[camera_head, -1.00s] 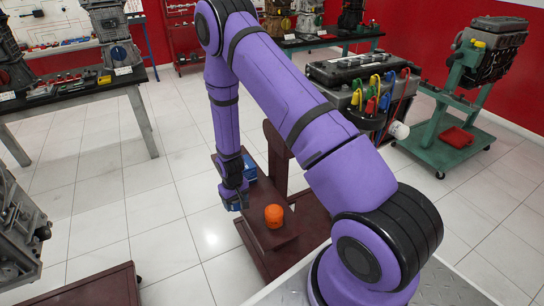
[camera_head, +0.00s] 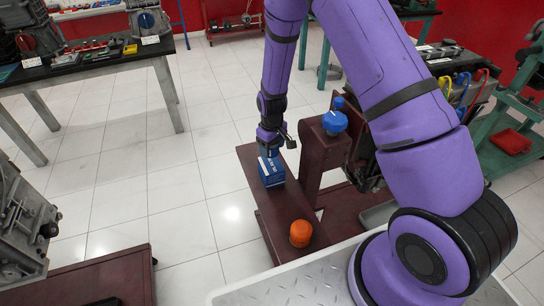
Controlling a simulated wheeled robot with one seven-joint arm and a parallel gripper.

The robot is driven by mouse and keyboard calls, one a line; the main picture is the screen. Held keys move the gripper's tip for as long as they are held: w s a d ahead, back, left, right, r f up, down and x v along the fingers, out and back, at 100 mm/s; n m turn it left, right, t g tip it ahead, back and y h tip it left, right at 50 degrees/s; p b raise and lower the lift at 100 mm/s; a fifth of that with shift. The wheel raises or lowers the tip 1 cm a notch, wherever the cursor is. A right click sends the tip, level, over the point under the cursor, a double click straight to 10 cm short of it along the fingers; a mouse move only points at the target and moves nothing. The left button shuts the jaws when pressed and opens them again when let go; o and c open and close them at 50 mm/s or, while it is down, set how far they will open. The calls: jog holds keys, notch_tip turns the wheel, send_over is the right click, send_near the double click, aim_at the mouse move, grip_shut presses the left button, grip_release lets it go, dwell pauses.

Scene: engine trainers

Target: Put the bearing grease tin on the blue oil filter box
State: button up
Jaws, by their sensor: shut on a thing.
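The blue oil filter box (camera_head: 272,174), with white lettering on its side, stands on the maroon bench (camera_head: 253,183). My gripper (camera_head: 270,148) points down directly above the box, shut on a small, mostly hidden blue thing (camera_head: 270,153), which I take to be the bearing grease tin. This thing is at or just above the box top; I cannot tell whether they touch. The fingers are small and partly hidden in this view.
An orange cylinder (camera_head: 300,233) stands on the near end of the bench. A maroon post with a blue round part (camera_head: 335,122) rises right of the box. A dark maroon surface (camera_head: 95,282) is at lower left. Tiled floor lies left of the bench.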

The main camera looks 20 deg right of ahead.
aim_at(272, 164)
jog(key=shift+f, duration=2.45)
jog(key=shift+f, duration=0.1)
jog(key=o, duration=1)
notch_tip(272, 164, up, 12)
jog(key=shift+r, duration=0.2)
